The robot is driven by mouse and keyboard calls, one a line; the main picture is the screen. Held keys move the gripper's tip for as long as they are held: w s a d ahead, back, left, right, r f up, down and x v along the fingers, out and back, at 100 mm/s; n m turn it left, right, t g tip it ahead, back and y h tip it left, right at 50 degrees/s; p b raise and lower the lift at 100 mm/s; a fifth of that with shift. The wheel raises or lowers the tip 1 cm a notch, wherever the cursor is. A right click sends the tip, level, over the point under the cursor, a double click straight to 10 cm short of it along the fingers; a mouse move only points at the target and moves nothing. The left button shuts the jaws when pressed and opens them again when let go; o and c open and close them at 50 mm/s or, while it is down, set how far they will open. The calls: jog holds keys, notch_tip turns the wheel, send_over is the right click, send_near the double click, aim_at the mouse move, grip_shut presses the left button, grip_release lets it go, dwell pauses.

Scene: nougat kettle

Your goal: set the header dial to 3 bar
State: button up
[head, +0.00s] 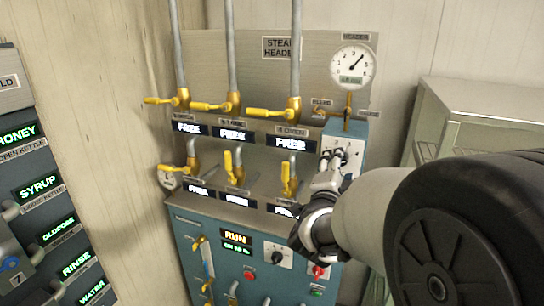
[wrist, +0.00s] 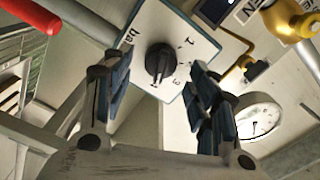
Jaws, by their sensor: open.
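The header dial is a black knob (wrist: 160,62) on a white plate marked "bar" with numbers around it. It sits in the middle of the wrist view, between my fingertips and a little beyond them. I cannot tell for certain which number its pointer is at. In the head view its white plate (head: 353,151) is on the blue box at the panel's right, with the knob largely hidden by my gripper (head: 329,164). My gripper (wrist: 158,85) is open, one finger on each side of the knob, with no clear contact showing.
A round header gauge (head: 353,67) hangs above the dial, its needle pointing up and right; its small readout is illegible. Yellow-handled valves (head: 290,113) stand to the left. A glass-sided cabinet (head: 470,110) stands at right.

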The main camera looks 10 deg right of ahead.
jog(key=shift+x, duration=1.2)
jog(key=shift+c, duration=0.4)
jog(key=c, duration=1)
jog(key=shift+n, duration=0.3)
jog(key=shift+r+n, duration=0.15)
jog(key=shift+n, duration=3.95)
